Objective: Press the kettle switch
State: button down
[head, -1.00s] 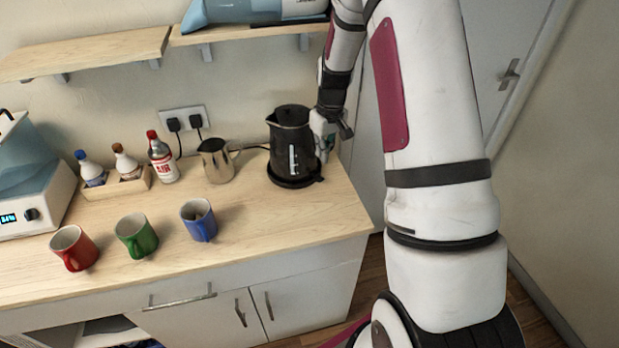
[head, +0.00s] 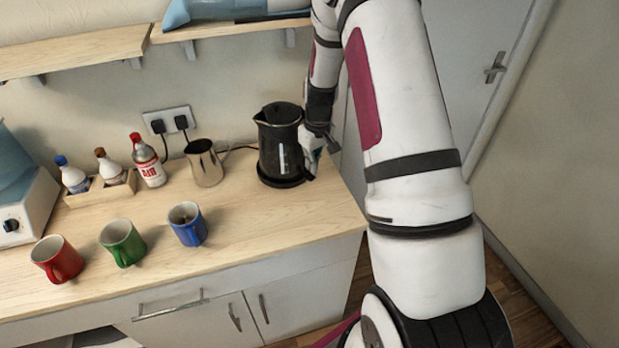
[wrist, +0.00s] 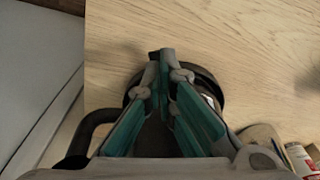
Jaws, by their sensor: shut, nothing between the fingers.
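The black kettle (head: 272,150) stands upright on its round black base (head: 281,183) near the counter's right end. My gripper (head: 310,165) is close against the kettle's right side, by its handle, pointing down. In the wrist view my gripper (wrist: 160,58) has its teal-sided fingers together with nothing between them. Its tips show over the edge of the black base (wrist: 208,85), with bare counter beyond. The kettle's dark handle (wrist: 78,145) shows at the lower left. The switch cannot be made out; the fingers hide much of the kettle. I cannot tell whether they touch it.
A steel jug (head: 205,165) stands left of the kettle. Red (head: 55,258), green (head: 122,242) and blue (head: 187,224) mugs stand along the front. A shelf (head: 230,30) hangs above. The counter (head: 290,220) is clear in front of the kettle.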

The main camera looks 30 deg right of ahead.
aim_at(312, 178)
jog(key=shift+w+f+b, duration=0.1)
jog(key=shift+f+b, duration=0.25)
jog(key=shift+f, duration=0.95)
notch_tip(312, 178, down, 2)
jog(key=shift+f+b, duration=0.1)
jog(key=shift+b, duration=0.25)
jog(key=shift+r, duration=0.25)
jog(key=s+p, duration=0.1)
jog(key=s+r+p, duration=0.1)
jog(key=s, duration=0.1)
jog(key=shift+s+r+p, duration=0.15)
jog(key=shift+p, duration=0.15)
notch_tip(312, 178, up, 12)
jog(key=shift+s+f, duration=0.2)
jog(key=shift+s, duration=0.25)
